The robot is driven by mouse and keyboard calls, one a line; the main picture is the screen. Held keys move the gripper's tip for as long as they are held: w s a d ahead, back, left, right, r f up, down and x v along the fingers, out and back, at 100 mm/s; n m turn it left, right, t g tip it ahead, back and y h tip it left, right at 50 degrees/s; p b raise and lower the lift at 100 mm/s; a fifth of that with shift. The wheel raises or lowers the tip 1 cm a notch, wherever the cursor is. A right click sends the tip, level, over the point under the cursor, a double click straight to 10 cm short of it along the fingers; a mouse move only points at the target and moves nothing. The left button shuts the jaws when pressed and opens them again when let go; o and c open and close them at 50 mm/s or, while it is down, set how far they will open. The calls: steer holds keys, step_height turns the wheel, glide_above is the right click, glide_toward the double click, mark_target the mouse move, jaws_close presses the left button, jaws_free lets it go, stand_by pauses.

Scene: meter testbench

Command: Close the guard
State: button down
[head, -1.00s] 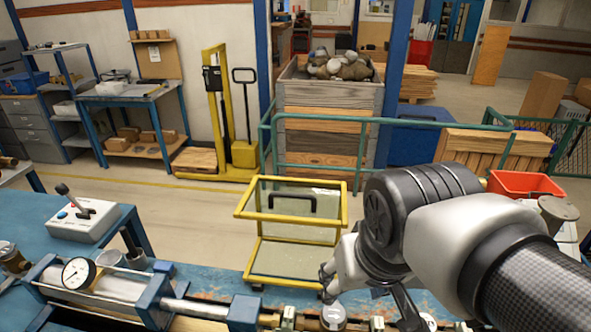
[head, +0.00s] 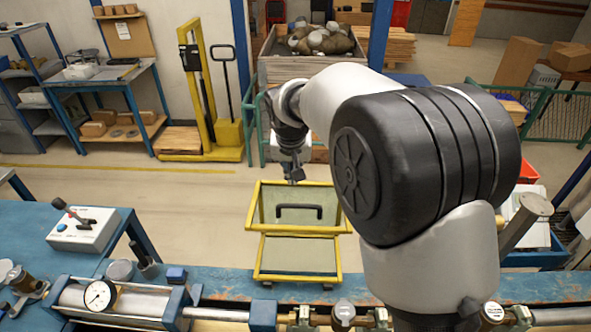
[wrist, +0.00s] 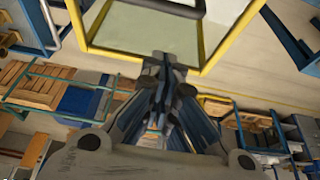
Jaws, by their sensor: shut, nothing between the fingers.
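The guard (head: 330,208) is a clear panel in a yellow frame with a black handle (head: 298,207). It stands tilted up at the back of a lower yellow-framed panel (head: 300,255), behind the bench. My gripper (head: 297,177) is shut and empty at the guard's upper yellow bar, pointing down. In the wrist view, my gripper's closed fingers (wrist: 165,65) overlap the guard's yellow bar (wrist: 120,52), and the black handle (wrist: 165,8) shows at the top edge. I cannot tell whether the fingers touch the bar.
The blue bench (head: 220,280) carries a pipe line, a dial gauge (head: 100,295) and a control box (head: 85,232) with a lever. A green railing (head: 252,120) and a wooden crate (head: 275,72) stand behind the guard. The floor to the guard's left is clear.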

glide_above(293, 201)
step_height(293, 201, down, 8)
steer(key=shift+f, duration=0.1)
steer(key=s, duration=0.1)
steer(key=s+r, duration=0.1)
steer(key=s, duration=0.2)
steer(key=shift+d+r, duration=0.1)
steer(key=shift+r, duration=0.2)
steer(key=shift+w+f, duration=0.1)
steer(key=shift+w, duration=0.05)
steer(key=shift+b, duration=0.3)
